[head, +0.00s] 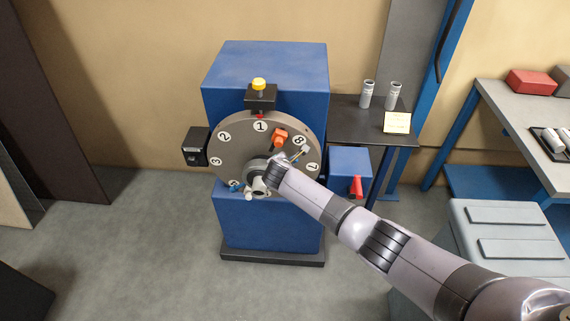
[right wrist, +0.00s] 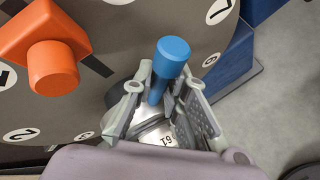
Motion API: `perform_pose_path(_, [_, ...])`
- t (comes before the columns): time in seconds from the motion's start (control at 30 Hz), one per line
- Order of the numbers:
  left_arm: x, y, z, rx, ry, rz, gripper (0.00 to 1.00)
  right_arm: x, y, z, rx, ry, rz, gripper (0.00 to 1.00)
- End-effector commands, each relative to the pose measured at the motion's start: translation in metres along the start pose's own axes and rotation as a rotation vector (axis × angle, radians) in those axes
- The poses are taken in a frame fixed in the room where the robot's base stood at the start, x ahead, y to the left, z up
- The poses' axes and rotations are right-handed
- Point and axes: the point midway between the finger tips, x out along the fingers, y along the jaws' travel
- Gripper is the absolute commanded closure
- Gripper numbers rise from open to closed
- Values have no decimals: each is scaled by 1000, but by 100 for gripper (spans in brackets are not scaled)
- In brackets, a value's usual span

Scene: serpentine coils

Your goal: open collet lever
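The collet lever has a blue round handle (right wrist: 172,58) on a thin blue stem, clear in the right wrist view. A silver cylinder (right wrist: 156,134) with an upside-down number sits behind the fingers. My left gripper is out of view.
An orange knob (right wrist: 52,65) stands out from the disc near the fingers. The disc is on a blue machine (head: 265,75) with a yellow button (head: 259,84) above. Two silver cylinders (head: 367,95) stand on a dark side table (head: 350,130). A red-handled blue box (head: 349,163) is at right.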

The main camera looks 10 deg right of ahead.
Motion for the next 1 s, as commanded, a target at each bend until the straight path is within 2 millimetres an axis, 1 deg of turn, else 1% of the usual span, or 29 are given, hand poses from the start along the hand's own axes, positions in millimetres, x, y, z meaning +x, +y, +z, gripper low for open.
perform_pose_path(0.03, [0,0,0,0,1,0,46,0,0,0,0,0,0,80])
perform_pose_path(0.2, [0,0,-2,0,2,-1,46,0,0,0,0,1,0,69])
perform_pose_path(0.43, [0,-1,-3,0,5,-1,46,0,0,0,0,1,0,69])
perform_pose_path(0.5, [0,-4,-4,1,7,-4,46,0,0,0,0,1,0,69])
perform_pose_path(0.63, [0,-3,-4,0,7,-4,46,-5,0,0,0,1,1,69])
perform_pose_path(0.77, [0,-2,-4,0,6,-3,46,-17,0,-1,1,2,2,69])
perform_pose_path(0.87, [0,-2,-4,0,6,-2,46,-30,0,0,0,2,2,69])
perform_pose_path(1.0, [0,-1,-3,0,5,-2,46,-54,0,0,0,2,3,69])
